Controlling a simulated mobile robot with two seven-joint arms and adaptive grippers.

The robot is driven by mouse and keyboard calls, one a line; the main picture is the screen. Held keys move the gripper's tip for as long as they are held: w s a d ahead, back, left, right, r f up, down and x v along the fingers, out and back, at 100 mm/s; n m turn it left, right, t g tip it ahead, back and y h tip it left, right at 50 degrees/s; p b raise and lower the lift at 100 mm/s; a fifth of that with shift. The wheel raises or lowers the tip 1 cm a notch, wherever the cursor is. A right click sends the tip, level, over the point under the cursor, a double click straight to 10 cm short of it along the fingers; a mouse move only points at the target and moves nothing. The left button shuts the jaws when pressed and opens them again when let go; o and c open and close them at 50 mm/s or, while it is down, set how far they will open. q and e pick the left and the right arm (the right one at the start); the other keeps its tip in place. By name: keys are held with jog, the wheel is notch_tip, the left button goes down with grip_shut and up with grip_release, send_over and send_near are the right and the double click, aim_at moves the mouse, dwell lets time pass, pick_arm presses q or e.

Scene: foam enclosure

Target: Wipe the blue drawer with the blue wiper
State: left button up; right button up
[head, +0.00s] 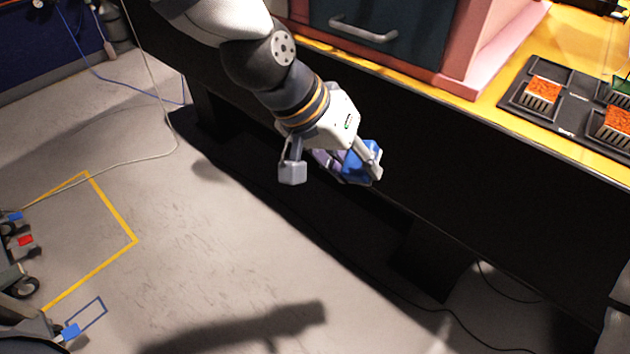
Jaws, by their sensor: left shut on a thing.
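The blue drawer (420,38) is a dark blue front with a grey bar handle (363,31), set in a pink housing at the top of the view. My left gripper (332,174) is in front of the table's dark side, below and apart from the drawer. It is shut on the blue wiper (355,165), which shows between and behind its fingers. The fingers and hand hide part of the wiper. My right gripper is not in view.
The yellow tabletop (480,108) carries the pink housing (483,45) and a black tray (573,119) with several orange-topped blocks. Grey floor (200,250) with yellow tape lies open at left. Wheeled equipment (20,275) stands at the left edge. Cables lie on the floor.

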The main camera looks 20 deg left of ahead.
pick_arm(q)
jog(key=w+r+n+t+h+b, duration=0.1)
jog(key=w+r+n+t+h, duration=0.1)
jog(key=w+r+t+h, duration=0.35)
jog(key=w+a+r+n+t+y+b, duration=0.2)
jog(key=w+a+r+n+t+y, duration=0.2)
jog(key=w+a+r+t, duration=0.55)
jog(key=shift+w+d+r+g+b, duration=0.25)
jog(key=shift+w+r+g+b, duration=0.1)
jog(key=shift+w, duration=0.25)
jog(key=shift+w+d+r+g+b, duration=0.2)
jog(key=shift+w+r+g+b, duration=0.15)
jog(key=shift+w, duration=0.3)
jog(key=shift+w+d+r+g+b, duration=0.3)
jog(key=shift+w+r+b, duration=0.1)
jog(key=shift+w, duration=0.2)
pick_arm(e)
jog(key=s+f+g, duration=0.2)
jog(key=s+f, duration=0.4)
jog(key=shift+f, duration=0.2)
pick_arm(q)
jog(key=shift+x, duration=0.9)
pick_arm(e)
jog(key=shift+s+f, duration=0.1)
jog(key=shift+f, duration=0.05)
pick_arm(q)
jog(key=shift+f, duration=0.1)
